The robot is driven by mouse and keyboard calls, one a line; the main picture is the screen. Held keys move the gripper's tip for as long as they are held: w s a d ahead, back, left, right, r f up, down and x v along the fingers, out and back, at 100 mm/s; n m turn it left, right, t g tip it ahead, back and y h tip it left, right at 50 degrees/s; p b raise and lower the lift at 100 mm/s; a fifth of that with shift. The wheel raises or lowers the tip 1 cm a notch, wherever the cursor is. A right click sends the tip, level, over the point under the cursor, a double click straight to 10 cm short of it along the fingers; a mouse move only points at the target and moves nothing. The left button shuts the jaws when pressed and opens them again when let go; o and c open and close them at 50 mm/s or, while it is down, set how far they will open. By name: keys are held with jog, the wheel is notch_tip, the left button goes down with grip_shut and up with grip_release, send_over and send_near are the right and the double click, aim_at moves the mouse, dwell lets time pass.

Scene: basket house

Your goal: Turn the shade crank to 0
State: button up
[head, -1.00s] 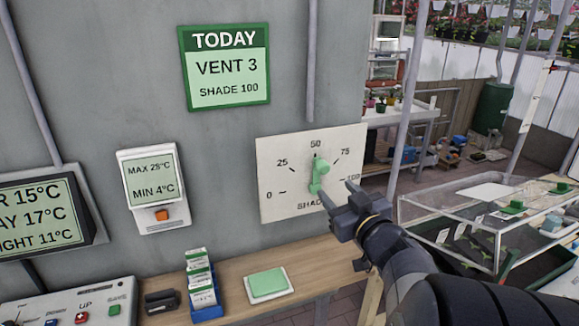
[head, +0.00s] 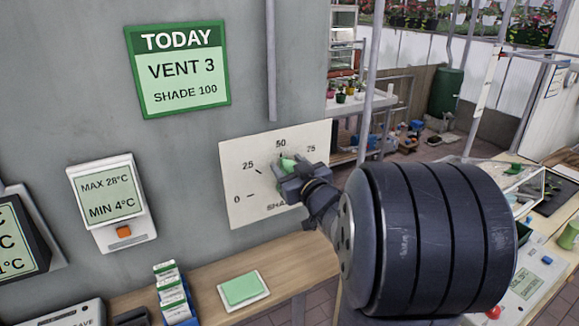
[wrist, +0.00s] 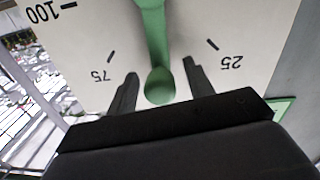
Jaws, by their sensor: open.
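The shade crank (head: 287,163) is a green lever with a rounded knob on a white dial panel (head: 240,207), marked 0 at left through 25, 50 and 75; in the wrist view (wrist: 157,85) its knob lies between the 25 and 75 marks, about at 50. My gripper (head: 297,171) is at the dial, covering its lower right part and the 100 mark in the head view. In the wrist view my gripper (wrist: 160,70) is open, one finger on each side of the knob, with gaps visible on both sides.
A green TODAY sign (head: 178,69) reads VENT 3, SHADE 100. A thermometer display (head: 110,203) hangs at left. Below, a wooden shelf (head: 206,279) carries a green pad (head: 240,288) and a blue packet holder (head: 176,308). A grey post (head: 368,80) stands right of the panel.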

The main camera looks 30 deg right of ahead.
grip_shut()
dwell(0.3)
dwell(0.3)
jog(key=a+f+n+b, duration=0.1)
jog(key=n+b, duration=0.1)
jog(key=b, duration=0.2)
jog(key=a+f+n+b, duration=0.1)
jog(key=a+n+b, duration=0.1)
jog(key=n+b, duration=0.1)
jog(key=a+n+b, duration=0.2)
jog(key=n+b, duration=0.1)
jog(key=b, duration=0.2)
jog(key=shift+s+a+f, duration=0.15)
jog(key=shift+a+f, duration=0.1)
jog(key=shift+f, duration=0.15)
jog(key=n+b, duration=0.1)
jog(key=b, duration=0.1)
jog(key=a+f+n+b, duration=0.1)
jog(key=n+b, duration=0.1)
jog(key=a+f+n+b, duration=0.1)
jog(key=n+b, duration=0.1)
jog(key=shift+f, duration=0.25)
jog(key=f+n+b, duration=0.2)
jog(key=n+b, duration=0.1)
jog(key=shift+a+y, duration=0.3)
jog(key=shift+f+n+b, duration=0.5)
jog(key=shift+n+b, duration=0.65)
jog(key=shift+n, duration=0.05)
grip_release()
